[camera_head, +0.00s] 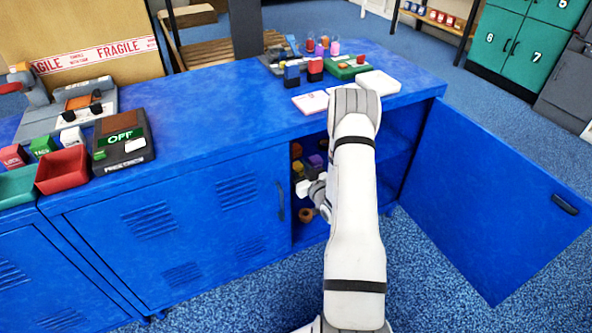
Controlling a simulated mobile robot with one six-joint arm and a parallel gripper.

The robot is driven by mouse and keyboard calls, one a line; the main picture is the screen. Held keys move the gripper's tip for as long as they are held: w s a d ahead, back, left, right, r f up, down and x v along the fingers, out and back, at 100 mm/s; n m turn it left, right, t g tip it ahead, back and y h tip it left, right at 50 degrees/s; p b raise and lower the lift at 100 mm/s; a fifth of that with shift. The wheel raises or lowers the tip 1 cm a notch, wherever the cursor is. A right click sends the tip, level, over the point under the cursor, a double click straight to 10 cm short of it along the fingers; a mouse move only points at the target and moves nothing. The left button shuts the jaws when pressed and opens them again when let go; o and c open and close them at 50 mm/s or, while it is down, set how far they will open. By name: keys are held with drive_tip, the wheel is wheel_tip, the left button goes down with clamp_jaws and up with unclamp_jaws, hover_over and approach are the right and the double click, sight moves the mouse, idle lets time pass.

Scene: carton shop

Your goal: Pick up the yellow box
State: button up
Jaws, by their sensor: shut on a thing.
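The yellow box (298,168) shows as a small patch of yellow inside the open blue cabinet, among other small items. My gripper (304,186) reaches into the cabinet opening, right beside the yellow patch. It is shut on the yellow box. The fingertips are small and partly hidden by my white arm, so the exact grip is hard to see.
A purple item (315,160) and an orange-brown ring (306,214) are close to my gripper in the cabinet. The blue cabinet door (490,205) stands wide open at right. The blue countertop (215,115) above carries a red bin (62,170) and several small goods.

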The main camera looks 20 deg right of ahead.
drive_tip(key=shift+r+p, duration=0.3)
drive_tip(key=shift+r, duration=0.25)
drive_tip(key=r, duration=0.1)
drive_tip(key=r+p, duration=0.1)
drive_tip(key=shift+s+d+r, duration=0.1)
drive_tip(key=shift+s+r, duration=0.2)
drive_tip(key=shift+s, duration=0.05)
drive_tip(key=s+d+p, duration=0.1)
drive_tip(key=s+p, duration=0.2)
drive_tip(key=s, duration=1.4)
drive_tip(key=shift+d, duration=0.3)
